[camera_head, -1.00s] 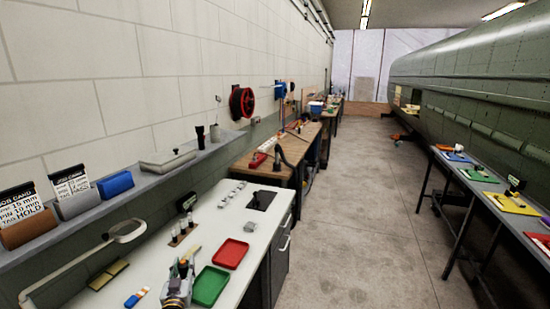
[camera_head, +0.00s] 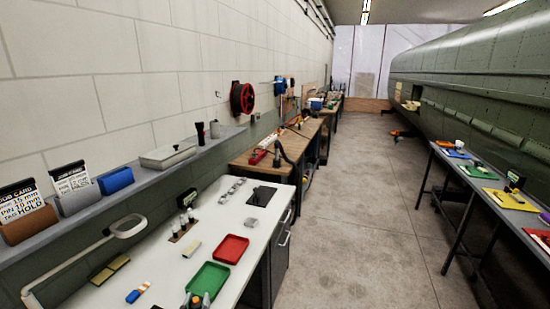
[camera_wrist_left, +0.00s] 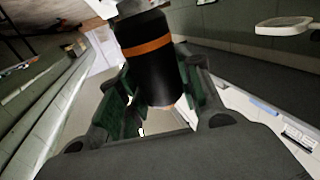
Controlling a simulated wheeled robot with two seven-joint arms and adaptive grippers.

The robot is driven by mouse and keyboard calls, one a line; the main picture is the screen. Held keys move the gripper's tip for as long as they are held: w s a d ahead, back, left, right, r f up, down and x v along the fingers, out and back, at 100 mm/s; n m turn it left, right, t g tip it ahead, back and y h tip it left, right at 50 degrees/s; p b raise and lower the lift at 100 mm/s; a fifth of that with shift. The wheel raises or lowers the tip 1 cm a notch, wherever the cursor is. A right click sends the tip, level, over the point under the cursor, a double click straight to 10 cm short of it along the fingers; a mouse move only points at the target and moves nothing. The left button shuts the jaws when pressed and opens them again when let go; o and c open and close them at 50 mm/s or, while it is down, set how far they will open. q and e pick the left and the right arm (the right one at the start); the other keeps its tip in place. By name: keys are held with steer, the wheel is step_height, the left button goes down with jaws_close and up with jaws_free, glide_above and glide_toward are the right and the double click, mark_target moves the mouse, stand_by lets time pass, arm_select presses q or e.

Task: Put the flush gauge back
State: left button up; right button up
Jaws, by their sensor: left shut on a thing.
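My left gripper (camera_head: 195,301) shows only in part at the bottom edge of the head view, in front of the green tray. In the left wrist view its dark fingers (camera_wrist_left: 160,115) are shut on a black cylinder with an orange band (camera_wrist_left: 150,65). The cylinder has a pale part at its top end. I take it to be the flush gauge, but no label shows. In the head view the held thing is mostly cut off by the frame edge. My right gripper is not in view.
On the white bench (camera_head: 160,270) are a green tray (camera_head: 208,283), a red tray (camera_head: 232,249), a pale block (camera_head: 192,248), a blue-and-orange item (camera_head: 138,292) and a dark square pad (camera_head: 261,195). A lamp (camera_head: 127,227) arches over its left side. The aisle floor (camera_head: 370,230) is clear.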

arm_select(q)
steer(key=s, duration=0.1)
steer(key=s+d, duration=0.1)
steer(key=shift+s+d+r, duration=0.15)
steer(key=shift+s+d, duration=0.15)
steer(key=shift+s, duration=0.1)
